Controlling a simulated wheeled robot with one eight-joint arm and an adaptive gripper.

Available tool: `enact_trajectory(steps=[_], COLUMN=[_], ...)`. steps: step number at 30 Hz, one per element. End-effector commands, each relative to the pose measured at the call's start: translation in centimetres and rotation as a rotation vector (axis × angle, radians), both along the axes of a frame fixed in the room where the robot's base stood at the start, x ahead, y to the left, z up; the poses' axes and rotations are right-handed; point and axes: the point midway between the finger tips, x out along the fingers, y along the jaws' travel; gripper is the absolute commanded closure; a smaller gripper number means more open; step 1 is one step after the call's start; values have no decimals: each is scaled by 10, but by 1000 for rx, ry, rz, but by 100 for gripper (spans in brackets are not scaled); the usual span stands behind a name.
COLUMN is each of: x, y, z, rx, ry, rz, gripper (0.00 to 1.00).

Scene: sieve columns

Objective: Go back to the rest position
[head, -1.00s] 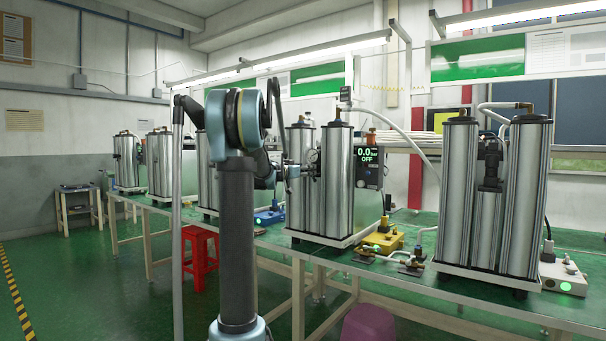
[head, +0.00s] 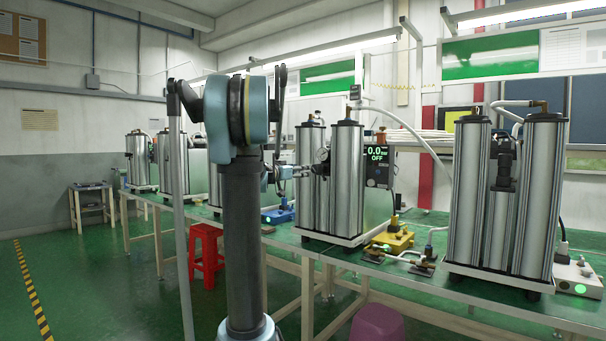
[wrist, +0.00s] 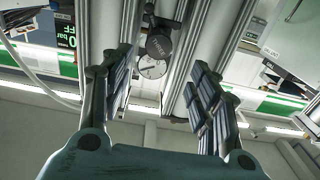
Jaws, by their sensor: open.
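My gripper (wrist: 160,75) is open in the wrist view, with its two dark padded fingers spread apart and nothing held between them. Beyond the gap stand the metal columns (wrist: 213,30) of a sieve unit, with a round pressure gauge (wrist: 152,68) and a black round part (wrist: 159,46). The wrist picture is upside down. In the head view, my arm rises in front of the bench, and the same column pair (head: 346,185) stands just right of it with its gauge (head: 322,155).
The green-topped bench (head: 480,290) runs along the wall with more column units, the nearest (head: 530,195) at right. A yellow box (head: 393,240) and a display reading 0.0 OFF (head: 377,155) are close by. A red stool (head: 206,248) and purple stool (head: 375,327) stand low. Floor at left is clear.

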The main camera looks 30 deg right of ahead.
Motion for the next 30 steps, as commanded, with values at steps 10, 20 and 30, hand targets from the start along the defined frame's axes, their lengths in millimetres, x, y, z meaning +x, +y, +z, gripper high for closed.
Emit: enact_trajectory(steps=[10, 20, 30], x=[-4, -4, -61], y=[8, 8, 60], z=[0, 0, -46], rx=[0, 1, 139], ry=[0, 0, 154], rz=[-1, -1, -4], gripper=[45, 45, 45])
